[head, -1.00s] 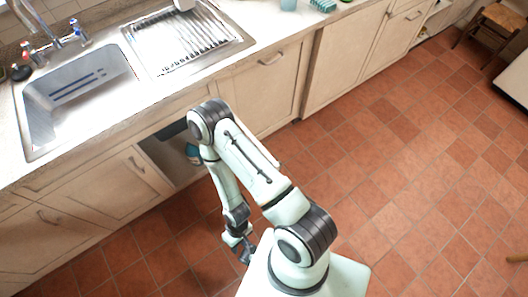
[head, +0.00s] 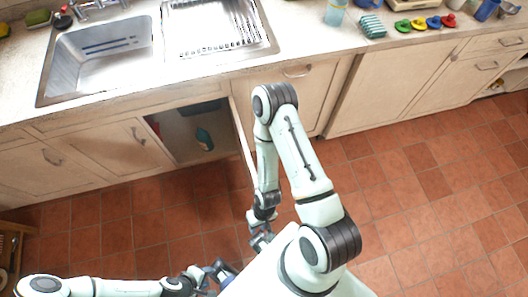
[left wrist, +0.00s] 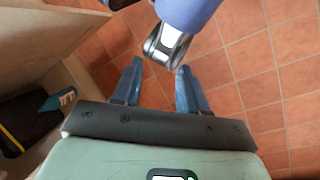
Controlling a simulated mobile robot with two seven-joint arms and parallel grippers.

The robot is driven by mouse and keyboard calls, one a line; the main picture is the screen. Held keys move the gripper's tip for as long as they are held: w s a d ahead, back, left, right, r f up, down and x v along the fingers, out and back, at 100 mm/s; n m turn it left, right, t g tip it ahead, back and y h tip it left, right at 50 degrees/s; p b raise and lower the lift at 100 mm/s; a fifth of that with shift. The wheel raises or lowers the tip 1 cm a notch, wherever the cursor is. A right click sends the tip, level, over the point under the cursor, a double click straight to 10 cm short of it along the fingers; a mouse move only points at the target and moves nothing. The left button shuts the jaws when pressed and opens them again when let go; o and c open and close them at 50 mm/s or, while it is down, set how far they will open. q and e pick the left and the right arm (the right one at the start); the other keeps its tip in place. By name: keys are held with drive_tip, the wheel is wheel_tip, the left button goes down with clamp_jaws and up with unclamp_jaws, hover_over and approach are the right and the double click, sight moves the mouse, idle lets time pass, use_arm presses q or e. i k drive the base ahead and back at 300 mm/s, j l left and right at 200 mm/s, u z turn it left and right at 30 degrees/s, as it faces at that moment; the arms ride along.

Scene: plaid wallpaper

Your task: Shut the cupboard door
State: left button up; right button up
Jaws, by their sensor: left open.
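The cupboard under the sink stands open. Its door (head: 243,142) shows almost edge-on, swung out from the right side of the opening (head: 186,132). My right arm hides part of the door's outer end. My right gripper (head: 260,241) is low near that end; I cannot tell whether it touches the door or how its jaws stand. My left gripper (head: 214,274) is at the bottom, in front of and below the opening, apart from the door. In the left wrist view its two blue fingers (left wrist: 158,85) are spread with only floor tiles between them.
The sink (head: 100,58) and drainer are above on the counter. Closed cupboards continue left and right. A wooden stool-like thing (head: 14,240) is at the far left. The tiled floor (head: 420,200) at right is clear.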

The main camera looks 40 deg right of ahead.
sight(252, 164)
drive_tip(key=k+l, duration=0.1)
drive_tip(key=l, duration=0.3)
drive_tip(key=k+l, duration=0.15)
drive_tip(key=l, duration=0.2)
drive_tip(key=k+l, duration=0.1)
drive_tip(key=l, duration=0.3)
drive_tip(key=k+l, duration=0.15)
drive_tip(key=l, duration=0.2)
